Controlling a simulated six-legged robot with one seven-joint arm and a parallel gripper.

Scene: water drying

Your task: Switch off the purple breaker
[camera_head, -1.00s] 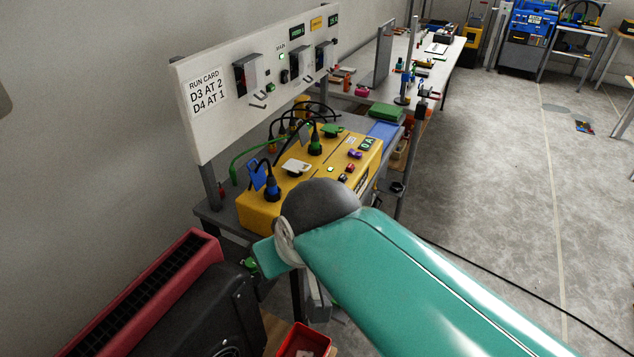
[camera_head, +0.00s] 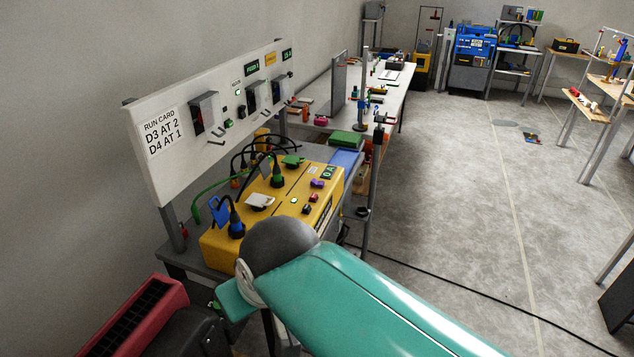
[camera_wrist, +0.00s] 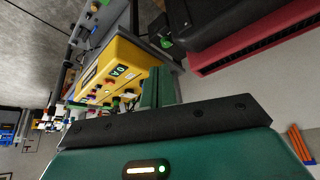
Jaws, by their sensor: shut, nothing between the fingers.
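The purple breaker (camera_head: 317,184) is a small purple switch on top of a yellow power box (camera_head: 325,208), near its right end. Beside it are a red switch (camera_head: 314,197), a dark red switch, a lit green lamp and a display reading 0 A. In the wrist view the yellow box (camera_wrist: 122,56) appears sideways, beyond my gripper (camera_wrist: 160,78). My gripper's narrow teal fingers look closed together and empty, apart from the purple breaker. In the head view my teal arm hides the box's near corner, and my fingertips cannot be made out clearly.
Black and green cables with plugs rise from the box. A white panel (camera_head: 222,125) with a run card and switches stands behind it. A red-trimmed black machine (camera_head: 135,318) is at lower left. The floor (camera_head: 450,210) at right is open, with a cable across it.

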